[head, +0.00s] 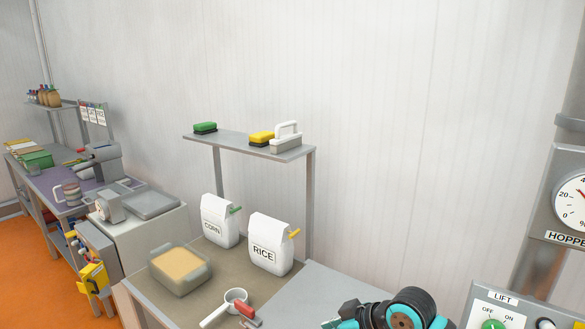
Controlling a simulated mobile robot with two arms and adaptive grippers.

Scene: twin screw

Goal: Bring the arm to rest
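A teal and black arm part, which looks like mine, shows at the bottom edge of the head view, right of the middle. It sits in front of a grey work surface (303,299). I cannot tell which arm it belongs to. No gripper fingers show, and no held object shows.
A white CORN bag (218,224), a RICE bag (268,254), a tray of grain (181,270) and a white scoop (232,297) are on the bench. A shelf (232,143) stands behind. A LIFT panel (497,312) and HOPPER gauge (571,203) are at right.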

